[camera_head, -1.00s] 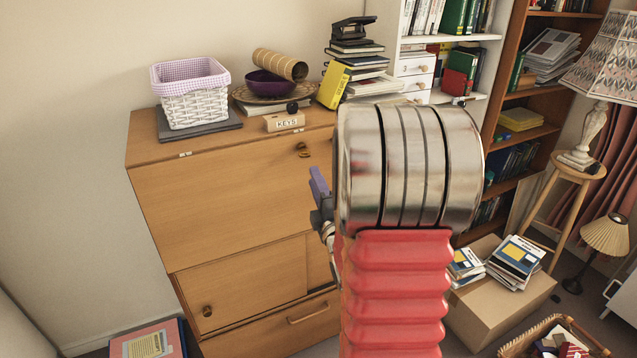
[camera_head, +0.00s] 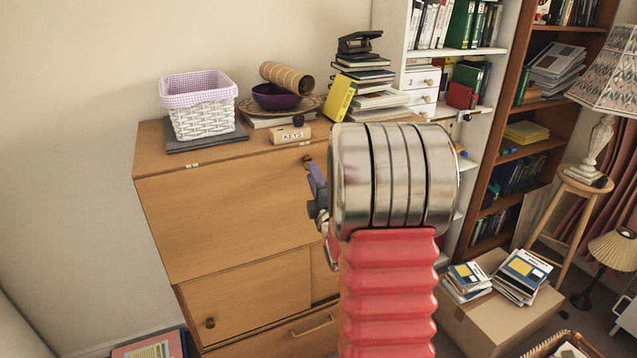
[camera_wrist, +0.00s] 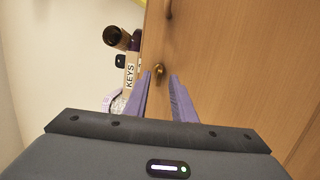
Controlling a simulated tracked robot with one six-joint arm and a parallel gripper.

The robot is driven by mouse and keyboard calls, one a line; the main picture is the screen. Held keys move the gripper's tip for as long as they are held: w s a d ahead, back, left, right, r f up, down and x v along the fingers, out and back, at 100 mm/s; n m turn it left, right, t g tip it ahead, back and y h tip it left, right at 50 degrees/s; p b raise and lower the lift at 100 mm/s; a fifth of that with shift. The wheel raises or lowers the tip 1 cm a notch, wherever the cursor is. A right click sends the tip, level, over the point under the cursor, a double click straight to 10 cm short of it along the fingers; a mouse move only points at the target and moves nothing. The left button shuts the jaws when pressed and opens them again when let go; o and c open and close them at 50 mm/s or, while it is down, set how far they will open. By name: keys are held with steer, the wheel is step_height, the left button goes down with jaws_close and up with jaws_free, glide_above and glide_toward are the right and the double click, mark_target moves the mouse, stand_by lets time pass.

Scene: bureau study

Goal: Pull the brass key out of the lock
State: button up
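The brass key (camera_head: 307,162) sits at the lock near the top edge of the wooden bureau's flap (camera_head: 230,215). In the wrist view the small brass piece (camera_wrist: 159,71) shows just ahead of my fingertips, near the middle of the gap; key and lock plate are hard to tell apart there. My gripper (camera_wrist: 162,78) is open and empty, its two purple fingers apart. In the head view my gripper (camera_head: 316,178) shows only partly, just below the key, with my arm hiding the rest.
A wooden KEYS block (camera_head: 293,135) stands on the bureau top, beside a purple bowl (camera_head: 275,97) and a cardboard tube (camera_head: 287,78). A white basket (camera_head: 203,120) is at the left. A box (camera_head: 487,325) with magazines stands on the floor at right.

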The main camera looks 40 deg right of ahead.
steer(key=shift+w+d+r, duration=0.1)
steer(key=shift+w+d, duration=0.2)
steer(key=shift+w, duration=0.25)
steer(key=shift+c, duration=0.3)
jaws_close()
steer(key=shift+s, duration=0.1)
steer(key=shift+v, duration=2.85)
